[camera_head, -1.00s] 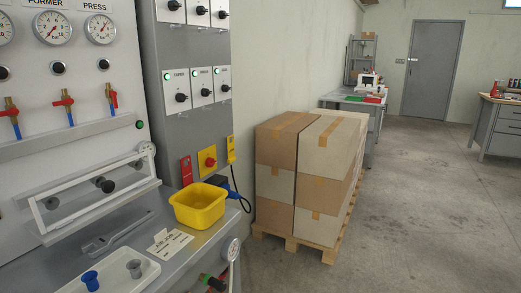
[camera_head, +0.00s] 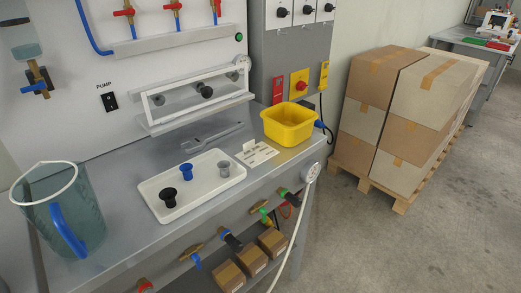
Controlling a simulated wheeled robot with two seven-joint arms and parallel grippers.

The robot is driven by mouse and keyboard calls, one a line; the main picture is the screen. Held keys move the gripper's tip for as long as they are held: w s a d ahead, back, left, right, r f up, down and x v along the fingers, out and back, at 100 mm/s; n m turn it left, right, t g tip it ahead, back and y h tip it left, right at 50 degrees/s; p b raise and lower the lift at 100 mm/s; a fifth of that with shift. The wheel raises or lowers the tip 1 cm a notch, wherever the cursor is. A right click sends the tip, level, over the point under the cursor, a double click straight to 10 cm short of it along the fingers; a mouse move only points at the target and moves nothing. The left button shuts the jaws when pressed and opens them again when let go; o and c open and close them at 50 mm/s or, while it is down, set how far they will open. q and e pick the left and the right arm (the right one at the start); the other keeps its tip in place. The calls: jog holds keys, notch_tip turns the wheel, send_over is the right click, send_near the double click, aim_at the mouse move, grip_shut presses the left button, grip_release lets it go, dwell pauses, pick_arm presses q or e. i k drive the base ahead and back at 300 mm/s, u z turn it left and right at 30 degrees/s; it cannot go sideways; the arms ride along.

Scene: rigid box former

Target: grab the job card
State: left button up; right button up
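The job card (camera_head: 262,156) is a small white card with dark print. It lies on the grey bench top, between the white tray and the yellow bin, with a raised white piece at its upper left. Neither of my grippers shows in the head view, so their state is hidden.
The white tray (camera_head: 222,184) holds a black, a blue and a grey knobbed piece. The yellow bin (camera_head: 289,139) stands right of the card, and a grey wrench (camera_head: 212,136) lies behind the tray. A jug (camera_head: 62,228) stands at the left. Stacked cartons (camera_head: 408,105) stand on a pallet.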

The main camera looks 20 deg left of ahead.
aim_at(252, 155)
jog(key=z, duration=0.15)
jog(key=k, duration=0.25)
jog(key=z, duration=2.5)
jog(key=i, duration=0.15)
jog(key=u, duration=2)
jog(key=i, duration=1.05)
jog(key=u, duration=1.1)
